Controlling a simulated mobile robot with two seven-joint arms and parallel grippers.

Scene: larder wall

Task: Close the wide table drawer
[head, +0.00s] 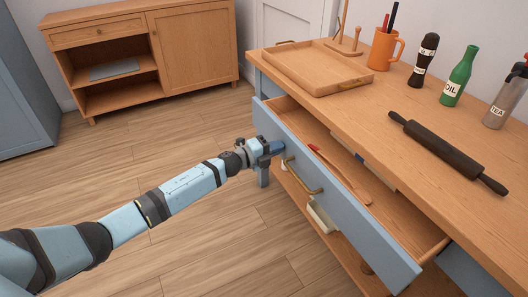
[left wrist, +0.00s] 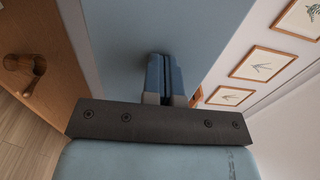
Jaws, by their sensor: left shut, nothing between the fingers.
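The wide table drawer (head: 371,233) has a blue-grey front and a brass bar handle (head: 303,176). It stands pulled out from under the wooden table top, with its inside showing. A wooden utensil with a red end (head: 345,176) lies in it. My left gripper (head: 277,147) is at the drawer front, left of the handle and not around it. In the left wrist view its fingers (left wrist: 166,76) are together and empty, with their tips at or very near the blue-grey front (left wrist: 150,28); contact is hard to tell. My right gripper is not in view.
On the table top (head: 420,115) stand a wooden tray (head: 285,72), an orange mug (head: 384,48), a rolling pin (head: 447,150), and several bottles. A lower shelf (head: 318,210) lies below the drawer. The floor (head: 190,240) to the left is clear; a wooden cabinet (head: 195,48) stands behind.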

